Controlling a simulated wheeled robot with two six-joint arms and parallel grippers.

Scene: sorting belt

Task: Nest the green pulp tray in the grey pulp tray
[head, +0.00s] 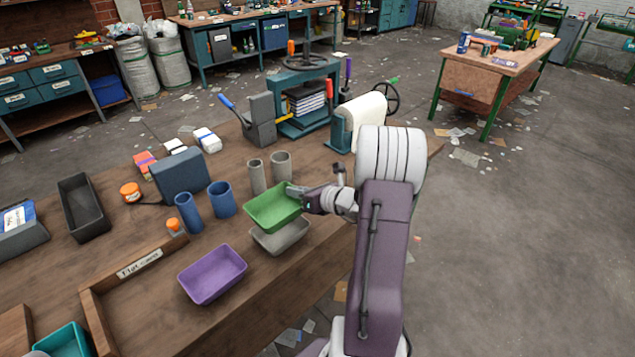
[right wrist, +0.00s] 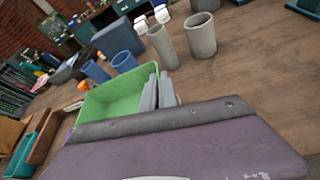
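The green pulp tray (head: 270,208) is held at its right edge by my right gripper (head: 296,193), over the back part of the grey pulp tray (head: 283,239). The green tray looks slightly tilted and offset toward the back; it hides much of the grey tray, and I cannot tell whether they touch. In the right wrist view, the gripper fingers (right wrist: 157,92) are close together at the wall of the green tray (right wrist: 112,100); the grey tray does not show there. My left gripper is not in view.
A purple tray (head: 212,274) lies in front to the left. Two grey cups (head: 281,166) and two blue cups (head: 222,199) stand close behind and left. A wooden divider (head: 140,262) and a black tray (head: 82,207) are farther left. The bench's right edge is near.

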